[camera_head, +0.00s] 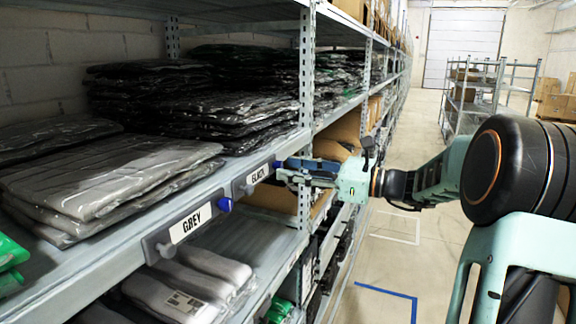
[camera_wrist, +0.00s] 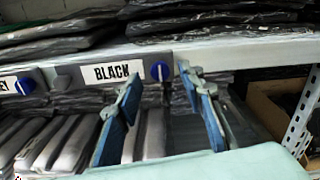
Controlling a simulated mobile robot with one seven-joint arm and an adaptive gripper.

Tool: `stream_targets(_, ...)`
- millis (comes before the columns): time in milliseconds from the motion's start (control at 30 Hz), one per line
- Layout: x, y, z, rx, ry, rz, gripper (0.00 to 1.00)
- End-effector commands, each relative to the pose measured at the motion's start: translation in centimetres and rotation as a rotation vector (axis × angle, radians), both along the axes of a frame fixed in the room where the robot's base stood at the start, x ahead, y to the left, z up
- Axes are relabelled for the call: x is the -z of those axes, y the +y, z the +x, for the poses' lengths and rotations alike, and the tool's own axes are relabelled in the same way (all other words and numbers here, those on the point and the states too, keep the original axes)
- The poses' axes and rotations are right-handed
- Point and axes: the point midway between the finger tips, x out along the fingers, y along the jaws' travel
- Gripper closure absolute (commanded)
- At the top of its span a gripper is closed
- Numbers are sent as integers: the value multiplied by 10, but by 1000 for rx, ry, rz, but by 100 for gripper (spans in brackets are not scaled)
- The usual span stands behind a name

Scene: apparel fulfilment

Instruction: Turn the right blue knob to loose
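The right blue knob (camera_wrist: 160,70) sits at the right end of the BLACK label holder (camera_wrist: 110,72) on the shelf edge. A light upright mark shows on its face. In the head view this knob (camera_head: 277,164) is small and partly hidden by my gripper. My gripper (camera_head: 286,172) is beside the shelf edge at that knob. In the wrist view its two blue-padded fingers (camera_wrist: 159,78) are spread, with the knob between the tips in the picture. They appear apart from it. The left blue knob (camera_head: 224,204) is on the GREY label holder (camera_head: 190,222), also seen in the wrist view (camera_wrist: 26,86).
Bagged dark garments (camera_head: 200,105) and grey garments (camera_head: 110,175) lie stacked on the shelf above the labels. More bagged clothes (camera_head: 195,280) fill the level below. A shelf upright (camera_head: 306,70) stands near my gripper. The aisle floor (camera_head: 400,240) is open to the right.

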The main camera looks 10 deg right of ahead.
Motion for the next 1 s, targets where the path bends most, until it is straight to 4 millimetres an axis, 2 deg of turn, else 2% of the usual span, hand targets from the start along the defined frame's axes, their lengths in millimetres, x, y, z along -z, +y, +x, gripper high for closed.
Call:
stream_targets(167,0,11,8,1,1,1,64)
stream_targets(467,0,13,10,1,0,-1,64)
stream_targets(800,0,12,9,1,0,-1,100)
stream_targets(1000,1,12,9,1,-5,-5,100)
